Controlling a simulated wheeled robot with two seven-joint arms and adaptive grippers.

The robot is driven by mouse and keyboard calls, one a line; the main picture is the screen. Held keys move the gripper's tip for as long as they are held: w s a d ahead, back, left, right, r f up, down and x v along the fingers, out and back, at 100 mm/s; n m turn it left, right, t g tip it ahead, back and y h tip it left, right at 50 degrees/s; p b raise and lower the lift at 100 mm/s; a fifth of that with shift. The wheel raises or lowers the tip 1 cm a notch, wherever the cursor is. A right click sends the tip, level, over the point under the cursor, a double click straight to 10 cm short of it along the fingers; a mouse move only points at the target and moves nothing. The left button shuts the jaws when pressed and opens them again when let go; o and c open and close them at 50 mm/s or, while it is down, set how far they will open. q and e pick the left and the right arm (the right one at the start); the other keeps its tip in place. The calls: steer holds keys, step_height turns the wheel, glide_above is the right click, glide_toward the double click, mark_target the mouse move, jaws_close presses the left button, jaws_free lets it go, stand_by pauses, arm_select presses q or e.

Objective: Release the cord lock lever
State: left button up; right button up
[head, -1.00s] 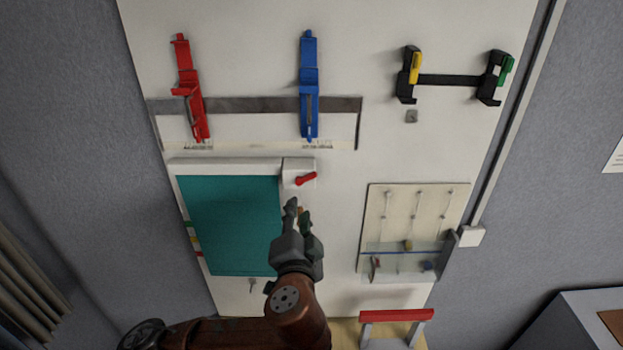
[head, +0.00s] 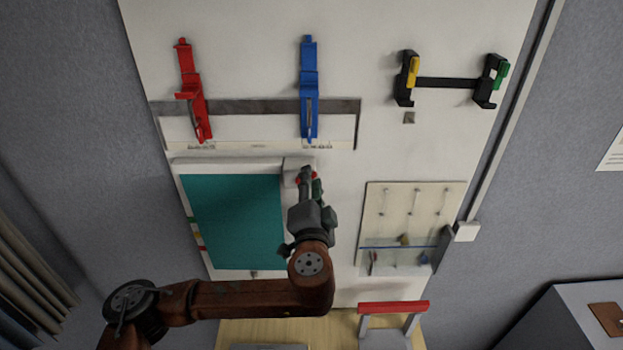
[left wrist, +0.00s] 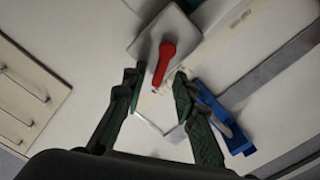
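The red cord lock lever (left wrist: 164,62) sits on a pale housing (left wrist: 150,38) at the upper right corner of the teal blind (head: 235,222). In the head view my left gripper (head: 309,178) is in front of the housing and hides most of the lever; only bits of red show by its fingertips. In the left wrist view the left gripper (left wrist: 156,80) is open, with the lever's free end between its two green fingertips and a gap visible on both sides. I cannot tell how deep the lever lies between the fingers. My right gripper is not in view.
A red clamp (head: 192,95) and a blue clamp (head: 309,92) hang on the board above. A black holder (head: 447,82) is at upper right. A hook panel (head: 410,205) is right of the gripper. A red-topped frame (head: 393,308) stands below.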

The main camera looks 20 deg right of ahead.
arm_select(q)
steer(key=shift+c, duration=0.7)
steer(key=shift+c, duration=0.7)
jaws_close()
steer(key=m+b, duration=0.2)
steer(key=b, duration=0.1)
steer(key=shift+d+f, duration=0.1)
steer(key=shift+f, duration=0.25)
